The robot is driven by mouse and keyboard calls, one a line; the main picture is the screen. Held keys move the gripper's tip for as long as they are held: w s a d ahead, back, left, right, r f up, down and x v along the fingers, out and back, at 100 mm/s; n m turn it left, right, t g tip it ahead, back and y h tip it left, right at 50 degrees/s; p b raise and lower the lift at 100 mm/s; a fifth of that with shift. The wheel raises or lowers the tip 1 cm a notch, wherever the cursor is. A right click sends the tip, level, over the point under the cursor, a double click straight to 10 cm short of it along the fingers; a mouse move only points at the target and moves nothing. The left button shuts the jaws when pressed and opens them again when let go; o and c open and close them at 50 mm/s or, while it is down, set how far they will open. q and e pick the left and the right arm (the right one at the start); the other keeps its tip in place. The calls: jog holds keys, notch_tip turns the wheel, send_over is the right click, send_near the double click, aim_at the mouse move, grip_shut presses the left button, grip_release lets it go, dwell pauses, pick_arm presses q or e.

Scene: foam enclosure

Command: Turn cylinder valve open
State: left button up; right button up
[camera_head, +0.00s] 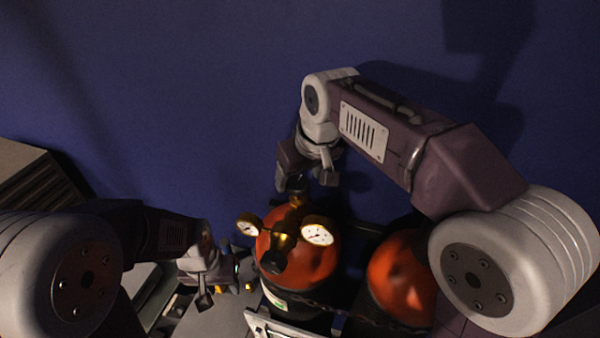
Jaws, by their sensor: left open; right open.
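A gas cylinder (322,262) with an orange-red top stands upright in the lower middle. Its brass valve and regulator (282,240) carry two round white gauges, the left gauge (248,226) and the right gauge (317,235). A dark valve knob (297,185) sits at the top of the valve. My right gripper (306,186) points down at the knob, its open fingers on either side of it; I cannot tell whether they touch it. My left gripper (222,291) is open, low and left of the cylinder, apart from the valve.
A second orange-red cylinder (400,272) stands to the right, partly behind my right arm. A chain (345,312) runs across the cylinders' front. A plain blue wall (180,90) is behind. A grey stacked object (35,185) is at far left.

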jog(key=shift+s+r, duration=0.15)
jog(key=shift+s, duration=0.7)
jog(key=shift+c, duration=0.2)
jog(key=shift+s, duration=0.2)
jog(key=c, duration=0.5)
jog(key=shift+w+d, duration=0.2)
jog(key=c, duration=0.8)
pick_arm(q)
jog(key=shift+s+d+r, duration=0.15)
jog(key=shift+s+r, duration=0.05)
jog(key=shift+s, duration=0.6)
